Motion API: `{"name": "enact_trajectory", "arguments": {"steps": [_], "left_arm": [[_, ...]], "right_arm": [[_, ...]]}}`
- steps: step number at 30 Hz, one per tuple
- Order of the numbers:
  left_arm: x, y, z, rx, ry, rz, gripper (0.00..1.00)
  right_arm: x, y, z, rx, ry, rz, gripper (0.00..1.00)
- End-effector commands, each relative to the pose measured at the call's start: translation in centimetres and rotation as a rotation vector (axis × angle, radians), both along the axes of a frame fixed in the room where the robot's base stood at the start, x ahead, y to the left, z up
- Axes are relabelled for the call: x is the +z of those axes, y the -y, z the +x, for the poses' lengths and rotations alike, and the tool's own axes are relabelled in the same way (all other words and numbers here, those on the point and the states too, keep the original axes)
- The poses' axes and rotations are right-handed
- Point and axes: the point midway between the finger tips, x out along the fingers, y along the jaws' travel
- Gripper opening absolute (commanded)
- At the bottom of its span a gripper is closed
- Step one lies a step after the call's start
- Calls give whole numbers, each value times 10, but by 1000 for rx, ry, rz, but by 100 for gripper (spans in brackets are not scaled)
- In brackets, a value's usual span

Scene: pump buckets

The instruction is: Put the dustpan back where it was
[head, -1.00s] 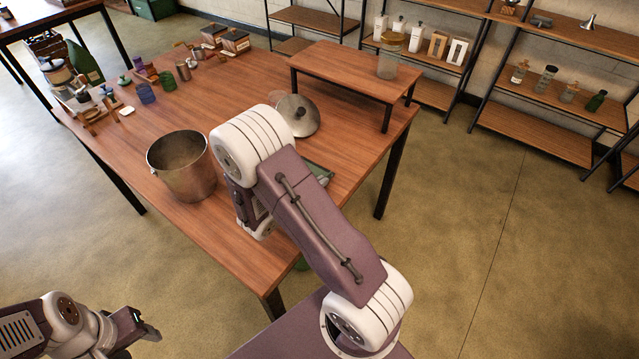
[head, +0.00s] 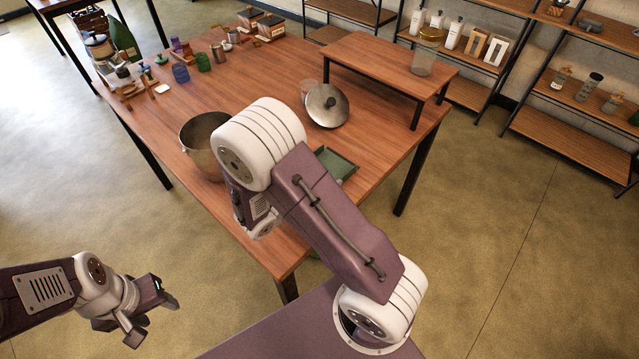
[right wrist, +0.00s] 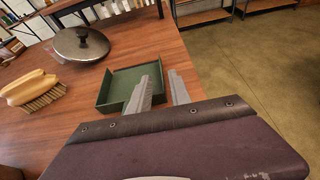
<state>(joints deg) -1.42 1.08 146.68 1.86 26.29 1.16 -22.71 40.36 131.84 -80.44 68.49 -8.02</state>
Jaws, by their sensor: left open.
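The green dustpan (right wrist: 125,82), a shallow tray, lies on the wooden table. In the head view the dustpan (head: 340,166) is partly hidden behind my right arm. In the right wrist view my right gripper (right wrist: 165,72) has its two fingers apart. One finger overlaps the dustpan's right side and the other is just outside that side; I cannot tell whether they touch it. My right gripper is hidden in the head view. My left gripper (head: 154,315) is open and empty at the lower left, over the floor and away from the table.
A metal bucket (head: 203,150) stands left of my right arm. A round metal lid (head: 327,106) lies behind the dustpan. A wooden brush (right wrist: 35,90) lies left of it. A small raised table (head: 375,62) holds a jar (head: 425,55). The table's right front edge is near.

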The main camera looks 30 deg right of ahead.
Motion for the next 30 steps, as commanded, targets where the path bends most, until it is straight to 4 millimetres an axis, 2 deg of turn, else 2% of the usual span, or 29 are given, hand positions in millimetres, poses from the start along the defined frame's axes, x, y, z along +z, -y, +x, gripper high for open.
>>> {"name": "enact_trajectory", "arguments": {"steps": [1, 6, 11, 14, 15, 17, 19, 21, 22, 25, 27, 30], "left_arm": [[4, 0, 0, 0, 0, 0, 49], [7, 0, 0, 0, 0, 0, 49], [8, 0, 0, 0, 0, 0, 49], [8, 0, 0, 0, 0, 0, 49], [8, 0, 0, 0, 0, 0, 49], [8, 0, 0, 0, 0, 0, 49], [8, 0, 0, 0, 0, 0, 49], [8, 0, 0, 0, 0, 0, 49], [8, 0, 0, 0, 0, 0, 49], [8, 0, 0, 0, 0, 0, 49], [8, 0, 0, 0, 0, 0, 49], [8, 0, 0, 0, 0, 0, 49]], "right_arm": [[7, -11, -1, 6, 4, 0, 24], [16, -36, -10, 2, 2, 1, 24], [20, -45, -13, 0, 1, 0, 24], [19, -44, -15, -11, 1, 7, 24], [18, -40, -22, -51, 7, 35, 24], [12, -32, -47, -196, 38, 137, 24], [-2, -32, -90, -477, 122, 345, 24], [-15, -53, -121, -796, 263, 586, 24], [-18, -65, -128, -926, 336, 683, 24], [-17, -98, -122, -1276, 582, 945, 24], [-11, -110, -109, -1441, 728, 1067, 24], [-3, -116, -96, -1567, 853, 1158, 24]]}}
